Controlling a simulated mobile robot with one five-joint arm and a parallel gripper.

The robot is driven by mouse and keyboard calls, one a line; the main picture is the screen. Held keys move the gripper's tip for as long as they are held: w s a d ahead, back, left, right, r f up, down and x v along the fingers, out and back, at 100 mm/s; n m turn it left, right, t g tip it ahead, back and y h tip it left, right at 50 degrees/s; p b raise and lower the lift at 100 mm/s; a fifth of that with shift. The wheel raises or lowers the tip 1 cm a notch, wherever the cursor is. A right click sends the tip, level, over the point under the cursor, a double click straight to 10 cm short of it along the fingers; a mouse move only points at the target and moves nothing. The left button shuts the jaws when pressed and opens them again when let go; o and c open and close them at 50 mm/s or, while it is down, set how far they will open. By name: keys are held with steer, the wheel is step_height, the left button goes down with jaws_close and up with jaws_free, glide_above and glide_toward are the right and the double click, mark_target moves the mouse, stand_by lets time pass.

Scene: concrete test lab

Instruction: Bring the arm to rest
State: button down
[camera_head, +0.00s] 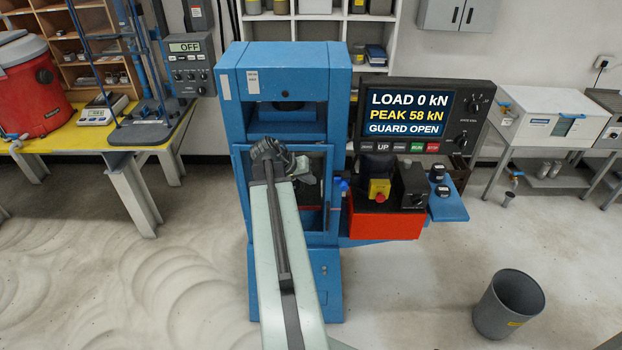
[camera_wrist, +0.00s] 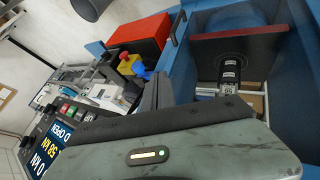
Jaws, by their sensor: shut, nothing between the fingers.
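My arm reaches up the middle of the head view, and my gripper (camera_head: 268,152) is at its far end, in front of the open front of the blue testing machine (camera_head: 232,110). The gripper is small and dark there, shut, with nothing seen held in it. In the wrist view, a grey-green housing of mine with a lit bar fills the bottom. I cannot tell whether the gripper touches the machine.
The control panel (camera_head: 425,115) reads load 0 kN, peak 58 kN, guard open. Below it is a red box (camera_head: 385,222) with a yellow switch (camera_head: 379,188). A grey bin (camera_head: 508,305) stands at right. A yellow-topped bench (camera_head: 70,148) is at left. The floor at left is clear.

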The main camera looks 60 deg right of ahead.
steer(key=w+a+f+n+t+b, duration=0.2)
steer(key=w+a+f+n+b, duration=0.15)
steer(key=w+a, duration=0.85)
steer(key=w+a+f+n+t+b, duration=0.25)
steer(key=w+a+f, duration=0.25)
steer(key=w+a, duration=0.65)
steer(key=w+a+f+n+y+b, duration=0.1)
steer(key=w+a+f+b, duration=0.1)
steer(key=a, duration=0.4)
steer(key=w+a+f+n+y+b, duration=0.1)
steer(key=w+a, duration=0.2)
steer(key=a, duration=0.4)
steer(key=s+a+f+n+y+b, duration=0.1)
steer(key=s+a+f+n+y, duration=0.1)
steer(key=a, duration=0.9)
steer(key=s+a+f+n+g+y+b, duration=0.1)
steer(key=s+a+f+n+y, duration=0.1)
steer(key=a, duration=1)
steer(key=shift+f+n+y, duration=0.5)
steer(key=shift+n+y, duration=0.2)
steer(key=shift+n, duration=0.4)
steer(key=shift+s, duration=0.1)
